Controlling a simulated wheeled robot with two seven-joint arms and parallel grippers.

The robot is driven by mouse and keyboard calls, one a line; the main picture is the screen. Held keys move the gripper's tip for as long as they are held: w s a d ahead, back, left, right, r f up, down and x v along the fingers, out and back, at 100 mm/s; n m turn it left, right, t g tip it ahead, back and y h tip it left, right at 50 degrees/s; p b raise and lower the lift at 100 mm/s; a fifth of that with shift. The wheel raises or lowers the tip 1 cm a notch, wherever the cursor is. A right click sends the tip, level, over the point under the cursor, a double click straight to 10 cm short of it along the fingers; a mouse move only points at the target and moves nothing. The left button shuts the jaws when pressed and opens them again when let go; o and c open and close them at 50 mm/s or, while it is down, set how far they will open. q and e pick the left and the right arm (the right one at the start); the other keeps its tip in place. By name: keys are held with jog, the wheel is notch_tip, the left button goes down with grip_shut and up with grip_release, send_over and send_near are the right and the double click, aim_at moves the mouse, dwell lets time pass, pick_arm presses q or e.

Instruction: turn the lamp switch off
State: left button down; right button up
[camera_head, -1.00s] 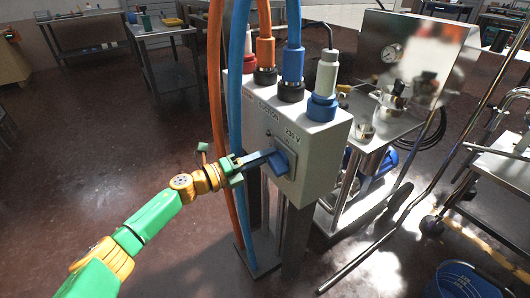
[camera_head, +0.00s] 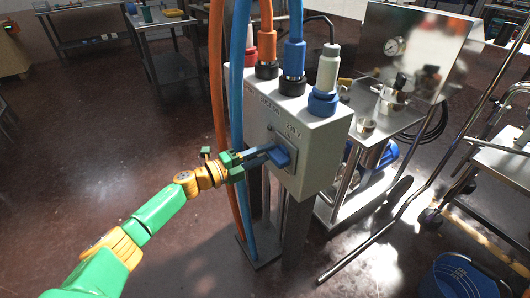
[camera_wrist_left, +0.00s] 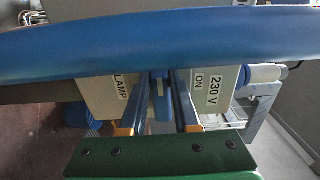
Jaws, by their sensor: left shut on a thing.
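A blue switch lever (camera_head: 281,154) stands out from a plate on the front of a pale grey box (camera_head: 318,150). In the left wrist view the blue lever (camera_wrist_left: 160,88) sits between my two fingers, with a LAMP label (camera_wrist_left: 122,88) on the left and 230 V and ON labels on the right. My left gripper (camera_head: 270,152) reaches the lever from the left and is shut on it. The finger contact is partly hidden in the head view. My right gripper does not show.
Thick blue (camera_head: 240,60) and orange (camera_head: 217,80) hoses hang close to the left gripper. Plugs and cables rise from the box top. A steel table (camera_head: 395,115) with a pot stands to the right, and a blue bucket (camera_head: 462,278) stands lower right. The floor at left is clear.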

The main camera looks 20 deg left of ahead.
pick_arm(q)
jog(key=c, duration=0.6)
grip_release()
jog(key=shift+c, duration=0.2)
jog(key=v, duration=0.7)
jog(key=shift+a, duration=0.1)
